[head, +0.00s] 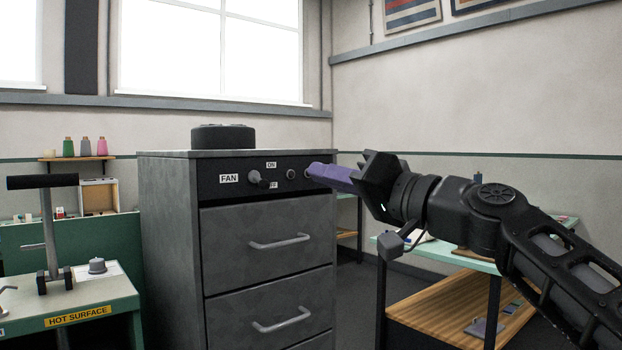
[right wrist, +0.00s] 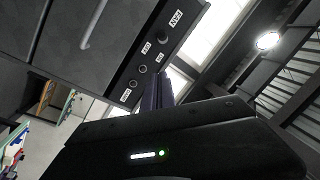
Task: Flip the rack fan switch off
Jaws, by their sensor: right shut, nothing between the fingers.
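The fan switch (head: 257,178) is a short dark lever on the black panel at the top of the grey cabinet, right of the FAN label (head: 229,178). My right gripper (head: 312,172), with purple fingers, is shut and empty at the panel's right end, apart from the switch. In the right wrist view, the fingers (right wrist: 158,92) point toward the panel, and the switch (right wrist: 163,35) shows by the FAN label. My left gripper is not in view.
A round knob (head: 290,174) sits on the panel between switch and fingers. The cabinet (head: 170,240) has drawers with bar handles (head: 280,243). A black round object (head: 222,136) lies on top. A green bench (head: 90,310) marked HOT SURFACE stands left, and a shelved table (head: 450,310) right.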

